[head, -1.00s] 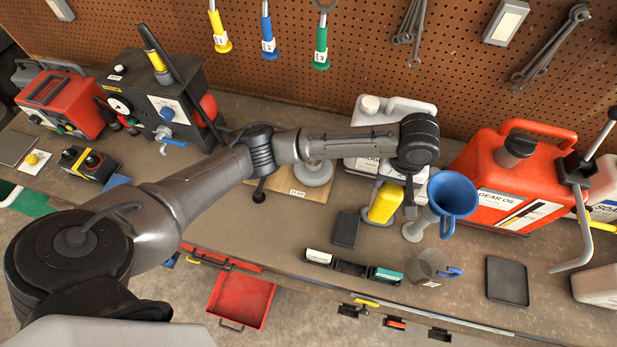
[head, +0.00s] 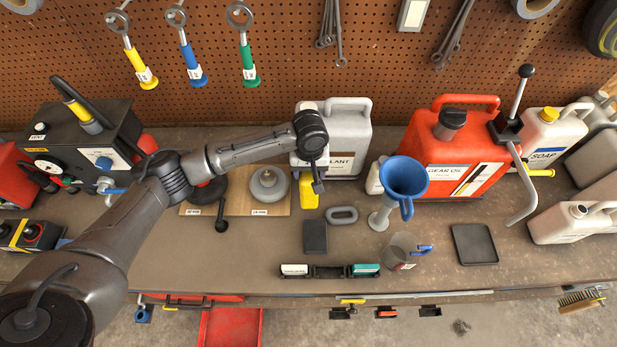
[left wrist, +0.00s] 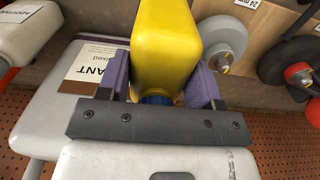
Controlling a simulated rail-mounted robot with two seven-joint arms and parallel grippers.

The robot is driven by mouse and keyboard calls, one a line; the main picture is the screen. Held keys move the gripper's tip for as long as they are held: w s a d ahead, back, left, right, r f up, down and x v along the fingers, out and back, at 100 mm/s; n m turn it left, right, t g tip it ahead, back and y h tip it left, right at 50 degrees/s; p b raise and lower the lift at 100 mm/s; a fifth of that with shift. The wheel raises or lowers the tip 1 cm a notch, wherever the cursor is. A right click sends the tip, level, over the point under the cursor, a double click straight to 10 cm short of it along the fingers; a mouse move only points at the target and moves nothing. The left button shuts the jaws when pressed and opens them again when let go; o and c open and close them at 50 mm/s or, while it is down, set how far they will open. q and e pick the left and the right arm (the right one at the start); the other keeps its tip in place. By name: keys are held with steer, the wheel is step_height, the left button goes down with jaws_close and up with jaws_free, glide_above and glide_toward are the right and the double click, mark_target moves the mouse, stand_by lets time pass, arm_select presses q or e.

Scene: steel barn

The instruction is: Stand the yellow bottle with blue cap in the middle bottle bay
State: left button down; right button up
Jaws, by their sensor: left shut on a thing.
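The yellow bottle (head: 309,194) is in my left gripper (head: 318,184), in front of the grey coolant jug. In the left wrist view the yellow bottle (left wrist: 166,40) sits between the two purple finger pads of my left gripper (left wrist: 162,88), with part of its blue cap (left wrist: 158,99) showing near the gripper's bar. A low dark rack (head: 328,272) at the bench's front has a white labelled section at left, a dark middle section and a green section at right. The middle looks empty. My right gripper is not in view.
A blue funnel (head: 404,176), grey ring (head: 343,214), dark block (head: 315,236) and clear jug (head: 402,250) stand near the rack. The coolant jug (head: 345,130) and red gear oil can (head: 450,150) are behind. A black tray (head: 474,243) lies at right.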

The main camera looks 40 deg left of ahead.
arm_select(q)
steer(key=shift+a+f, duration=0.1)
steer(key=shift+f, duration=1.9)
steer(key=shift+c, duration=1.4)
jaws_free()
steer(key=shift+f, duration=0.2)
step_height(320, 180, up, 12)
steer(key=shift+r, duration=0.15)
